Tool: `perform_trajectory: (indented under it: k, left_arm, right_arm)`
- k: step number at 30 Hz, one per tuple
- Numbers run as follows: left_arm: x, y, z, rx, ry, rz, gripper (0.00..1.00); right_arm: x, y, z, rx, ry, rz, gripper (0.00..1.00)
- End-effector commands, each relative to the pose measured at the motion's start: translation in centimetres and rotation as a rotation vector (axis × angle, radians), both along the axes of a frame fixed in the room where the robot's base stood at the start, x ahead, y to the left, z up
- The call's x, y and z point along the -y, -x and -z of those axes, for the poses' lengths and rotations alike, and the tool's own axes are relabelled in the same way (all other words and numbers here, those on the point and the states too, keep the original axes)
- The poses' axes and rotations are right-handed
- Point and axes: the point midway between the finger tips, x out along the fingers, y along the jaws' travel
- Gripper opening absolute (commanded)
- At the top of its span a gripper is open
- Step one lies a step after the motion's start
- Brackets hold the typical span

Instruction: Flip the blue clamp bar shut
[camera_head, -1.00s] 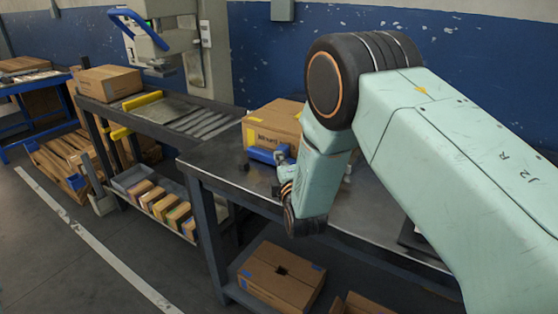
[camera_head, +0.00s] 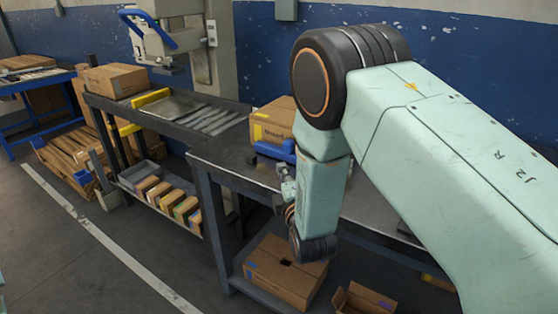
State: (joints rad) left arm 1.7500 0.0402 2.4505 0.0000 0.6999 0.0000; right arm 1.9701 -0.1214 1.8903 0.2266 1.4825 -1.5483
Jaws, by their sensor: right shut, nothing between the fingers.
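A blue bar (camera_head: 148,28), which looks like the clamp bar, is on the grey machine (camera_head: 165,52) at the upper left. It stands out from the machine's head and slopes down to the right; its hinge is too small to make out. My right gripper (camera_head: 284,172) is small and partly hidden by its own wrist. It is shut and empty, over the front edge of the dark table, well to the right of the bar and nearer to me. My left gripper is not in view.
A cardboard box (camera_head: 274,121) and a blue object (camera_head: 275,151) are on the dark table (camera_head: 225,160) behind my gripper. A roller bench (camera_head: 190,112) with another box (camera_head: 115,80) stands before the machine. Open floor (camera_head: 70,255) lies at the lower left.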

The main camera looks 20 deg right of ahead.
Motion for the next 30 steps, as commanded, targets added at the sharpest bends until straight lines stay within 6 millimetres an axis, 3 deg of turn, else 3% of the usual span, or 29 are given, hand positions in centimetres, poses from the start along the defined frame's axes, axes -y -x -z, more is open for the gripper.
perform_trajectory:
  k: [3,9,30]
  left_arm:
    - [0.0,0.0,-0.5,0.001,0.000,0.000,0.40]
    - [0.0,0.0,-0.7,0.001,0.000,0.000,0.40]
    - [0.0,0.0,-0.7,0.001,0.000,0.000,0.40]
  right_arm:
    - [-0.3,2.1,0.0,-0.003,0.001,-0.001,0.00]
    - [-0.5,3.9,0.0,-0.001,0.000,0.001,0.00]
    - [-0.7,4.4,0.0,0.000,0.000,0.000,0.00]
